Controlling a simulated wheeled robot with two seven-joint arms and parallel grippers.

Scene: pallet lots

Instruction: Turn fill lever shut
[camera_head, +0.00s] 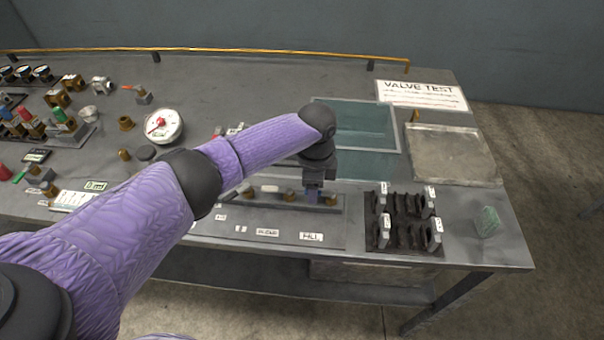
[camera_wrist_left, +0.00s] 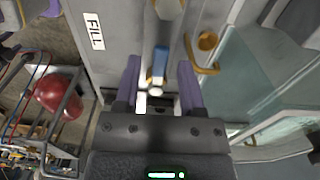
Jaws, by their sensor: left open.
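My left gripper (camera_head: 314,194) is over the right end of the valve manifold on the bench, just behind the FILL label (camera_head: 311,237). In the left wrist view my left gripper (camera_wrist_left: 160,88) is open, with one purple finger on each side of a blue lever handle (camera_wrist_left: 160,60). This handle lies near the FILL label (camera_wrist_left: 94,31) and looks like the fill lever. I cannot tell whether the fingers touch it. In the head view the lever is hidden by the gripper. My right gripper is out of view.
A black rack (camera_head: 404,245) with tagged parts stands right of the manifold. A teal panel (camera_head: 352,127) and a metal tray (camera_head: 453,155) lie behind. A brass fitting (camera_wrist_left: 207,41) is close to the right finger. A round gauge (camera_head: 164,126) stands left.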

